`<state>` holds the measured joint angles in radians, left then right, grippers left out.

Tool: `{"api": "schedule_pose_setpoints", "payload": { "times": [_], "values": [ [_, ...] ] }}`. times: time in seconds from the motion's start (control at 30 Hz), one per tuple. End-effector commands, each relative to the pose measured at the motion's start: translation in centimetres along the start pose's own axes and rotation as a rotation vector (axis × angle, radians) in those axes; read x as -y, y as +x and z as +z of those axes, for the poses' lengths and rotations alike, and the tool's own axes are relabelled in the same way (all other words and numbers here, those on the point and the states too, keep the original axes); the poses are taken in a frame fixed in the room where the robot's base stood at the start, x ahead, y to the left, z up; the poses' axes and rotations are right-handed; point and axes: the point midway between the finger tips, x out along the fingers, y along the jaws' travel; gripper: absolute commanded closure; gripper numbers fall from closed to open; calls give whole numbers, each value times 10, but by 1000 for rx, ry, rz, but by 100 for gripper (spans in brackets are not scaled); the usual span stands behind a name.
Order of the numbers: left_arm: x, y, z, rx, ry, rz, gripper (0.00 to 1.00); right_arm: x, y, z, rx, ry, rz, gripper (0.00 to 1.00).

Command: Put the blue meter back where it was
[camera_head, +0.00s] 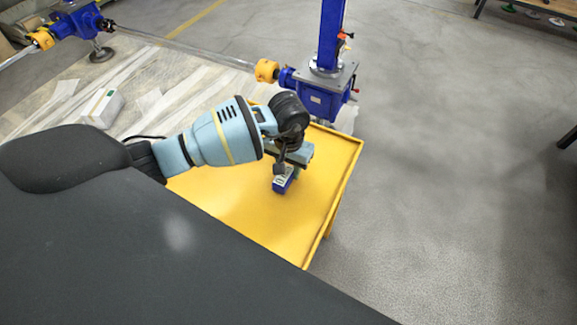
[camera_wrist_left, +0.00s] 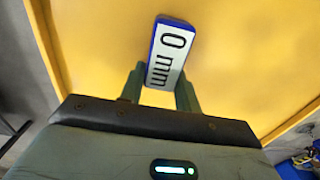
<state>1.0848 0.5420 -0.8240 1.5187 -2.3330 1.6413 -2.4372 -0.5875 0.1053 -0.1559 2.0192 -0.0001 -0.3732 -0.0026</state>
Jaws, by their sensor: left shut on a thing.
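The blue meter (camera_head: 283,183) is a small blue block with a white face, seen at the tip of my left gripper (camera_head: 286,170). My right gripper is not in view.
A blue screw jack (camera_head: 322,95) with a tall column stands just behind the table's far edge. A shaft with yellow couplings (camera_head: 266,70) links it to another jack (camera_head: 75,20). A white box (camera_head: 102,107) lies at the left. Grey floor is open at right.

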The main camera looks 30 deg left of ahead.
Motion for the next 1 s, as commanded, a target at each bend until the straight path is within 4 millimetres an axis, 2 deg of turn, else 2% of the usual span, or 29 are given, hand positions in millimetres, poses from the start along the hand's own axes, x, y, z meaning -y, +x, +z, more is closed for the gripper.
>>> {"api": "schedule_pose_setpoints", "payload": {
  "times": [0.23, 0.27, 0.4, 0.77, 0.87, 1.0],
  "values": [
    [0, 4, 0, 0, 1, 0, 99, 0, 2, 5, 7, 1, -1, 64],
    [0, 4, 0, 0, 1, 0, 65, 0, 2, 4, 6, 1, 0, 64],
    [0, 3, 0, 0, 1, 0, 47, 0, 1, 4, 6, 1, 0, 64],
    [0, -1, 0, -1, 0, 1, 46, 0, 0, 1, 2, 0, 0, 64],
    [0, -10, -1, -4, 2, 0, 46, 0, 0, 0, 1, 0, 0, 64],
    [1, -35, -1, -6, 2, -1, 46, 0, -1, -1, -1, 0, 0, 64]
  ]
}}
